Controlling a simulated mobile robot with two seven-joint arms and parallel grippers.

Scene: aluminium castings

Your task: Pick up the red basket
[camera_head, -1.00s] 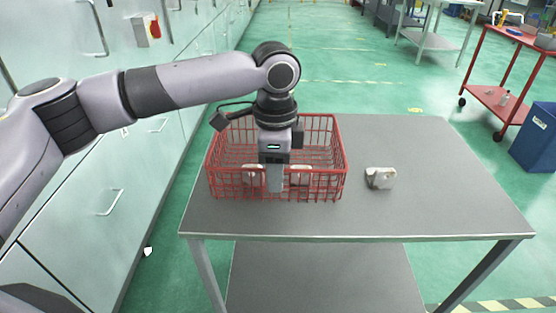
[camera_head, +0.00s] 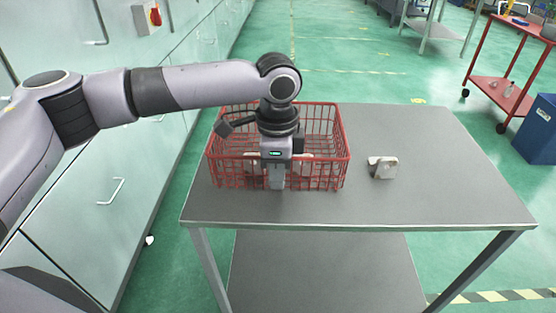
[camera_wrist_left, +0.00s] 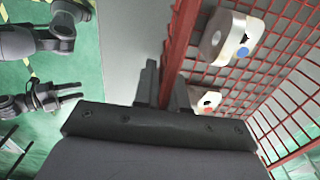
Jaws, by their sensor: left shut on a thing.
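The red basket (camera_head: 334,150) is a wire basket standing on the grey table, near its left side. My left gripper (camera_head: 276,178) points down at the basket's front wall. In the left wrist view the fingers (camera_wrist_left: 163,88) are shut on the red wall (camera_wrist_left: 181,45), one on each side. Pale metal castings (camera_wrist_left: 232,38) lie inside the basket, partly hidden by my gripper in the head view. In the left wrist view my right gripper (camera_wrist_left: 72,92) is at the left, off the table, its fingers apart and empty.
One loose casting (camera_head: 383,167) lies on the grey table (camera_head: 440,190), right of the basket. The table's right part is otherwise clear. Cabinets (camera_head: 60,200) line the left side. A red cart (camera_head: 500,90) and a blue bin (camera_head: 538,130) stand at the back right.

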